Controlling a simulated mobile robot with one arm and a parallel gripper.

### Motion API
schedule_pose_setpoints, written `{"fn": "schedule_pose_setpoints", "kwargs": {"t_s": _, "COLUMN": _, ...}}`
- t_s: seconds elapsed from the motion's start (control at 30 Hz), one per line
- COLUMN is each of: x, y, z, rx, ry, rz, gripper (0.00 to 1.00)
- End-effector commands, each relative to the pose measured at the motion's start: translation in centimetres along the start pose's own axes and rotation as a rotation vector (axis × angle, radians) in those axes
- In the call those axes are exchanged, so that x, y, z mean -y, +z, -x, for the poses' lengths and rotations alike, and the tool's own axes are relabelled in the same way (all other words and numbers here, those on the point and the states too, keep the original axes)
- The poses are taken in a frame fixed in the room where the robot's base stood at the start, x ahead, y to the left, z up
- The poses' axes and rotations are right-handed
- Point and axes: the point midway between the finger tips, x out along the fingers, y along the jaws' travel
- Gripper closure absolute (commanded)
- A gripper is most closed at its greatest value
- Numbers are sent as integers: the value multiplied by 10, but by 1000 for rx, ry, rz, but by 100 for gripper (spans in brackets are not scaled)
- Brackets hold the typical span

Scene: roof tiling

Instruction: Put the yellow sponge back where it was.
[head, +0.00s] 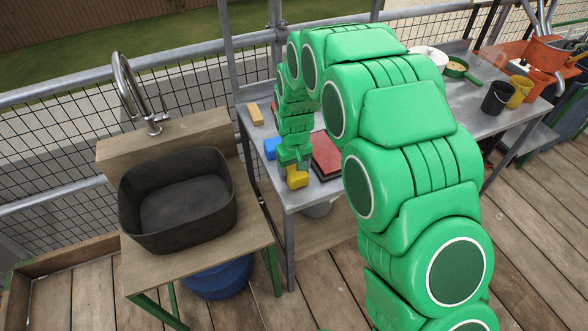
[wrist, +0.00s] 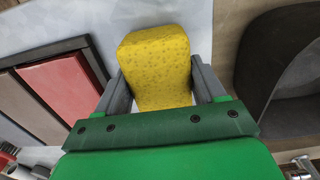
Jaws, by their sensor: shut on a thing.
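The yellow sponge (head: 297,177) is between the jaws of my gripper (head: 294,164), near the front left corner of the metal table in the head view. In the wrist view the sponge (wrist: 155,60) shows as a yellow speckled block with rounded corners, and the grey fingers of my gripper (wrist: 160,88) press on its two sides. Whether the sponge touches the table or hangs just above it, I cannot tell. The gripper hides part of the sponge in the head view.
On the metal table (head: 318,190), a blue block (head: 271,147) and a dark-edged red item (head: 327,156) lie close to my gripper. A wooden block (head: 255,114) lies farther back. A black sink basin (head: 180,200) stands to the left. Cups (head: 497,97) stand far right.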

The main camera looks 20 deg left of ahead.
Motion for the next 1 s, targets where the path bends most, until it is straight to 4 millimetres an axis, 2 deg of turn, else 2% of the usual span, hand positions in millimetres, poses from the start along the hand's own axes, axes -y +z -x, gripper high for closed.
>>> {"fn": "schedule_pose_setpoints", "kwargs": {"t_s": 0.37, "x": 0, "y": -1, "z": -3, "rx": -3, "ry": 1, "rz": 1, "gripper": 75}}
{"fn": "schedule_pose_setpoints", "kwargs": {"t_s": 0.4, "x": 0, "y": -1, "z": -3, "rx": -3, "ry": 1, "rz": 1, "gripper": 26}}
{"fn": "schedule_pose_setpoints", "kwargs": {"t_s": 0.53, "x": 0, "y": -1, "z": -2, "rx": -3, "ry": 1, "rz": 1, "gripper": 6}}
{"fn": "schedule_pose_setpoints", "kwargs": {"t_s": 1.0, "x": 0, "y": -1, "z": 4, "rx": -4, "ry": 1, "rz": 0, "gripper": 5}}
